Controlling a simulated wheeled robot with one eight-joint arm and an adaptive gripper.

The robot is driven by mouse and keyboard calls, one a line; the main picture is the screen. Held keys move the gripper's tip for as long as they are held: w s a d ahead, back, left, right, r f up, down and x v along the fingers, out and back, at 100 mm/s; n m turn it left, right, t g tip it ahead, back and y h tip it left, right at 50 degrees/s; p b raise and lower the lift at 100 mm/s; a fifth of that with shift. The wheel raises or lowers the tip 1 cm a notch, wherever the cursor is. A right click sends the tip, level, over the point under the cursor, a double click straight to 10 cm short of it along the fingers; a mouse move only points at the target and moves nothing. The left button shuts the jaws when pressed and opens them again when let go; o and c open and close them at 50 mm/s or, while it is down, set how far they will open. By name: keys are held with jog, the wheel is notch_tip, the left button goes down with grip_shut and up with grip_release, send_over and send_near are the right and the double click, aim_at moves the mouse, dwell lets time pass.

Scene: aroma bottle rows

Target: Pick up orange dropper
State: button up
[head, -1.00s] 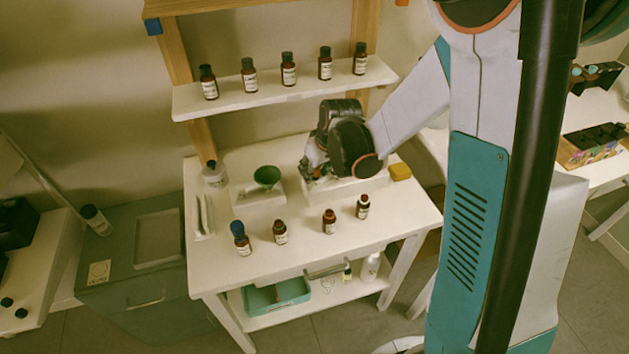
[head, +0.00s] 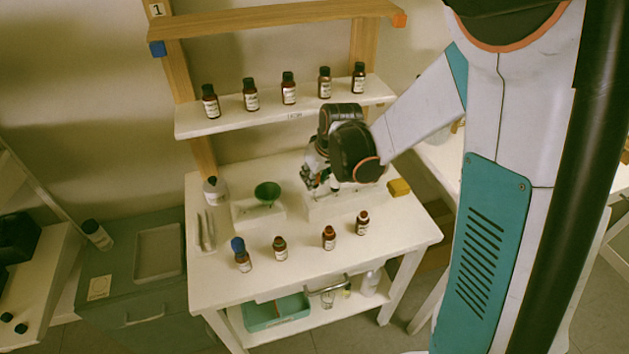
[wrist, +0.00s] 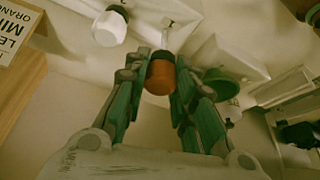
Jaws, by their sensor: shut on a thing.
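In the head view my gripper (head: 320,180) is low over the white stand (head: 345,205) at the back of the table, and the dropper is hard to make out there. Whether the orange dropper's tip still touches the stand I cannot tell.
A green bowl (head: 268,191) on a white base stands left of my gripper. Several brown bottles stand along the front of the white table (head: 330,262), and more line the shelf (head: 290,113) above. A yellow block (head: 399,187) lies right of the stand.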

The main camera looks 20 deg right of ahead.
notch_tip(320, 180, up, 16)
jog(key=p, duration=0.5)
jog(key=shift+r, duration=0.2)
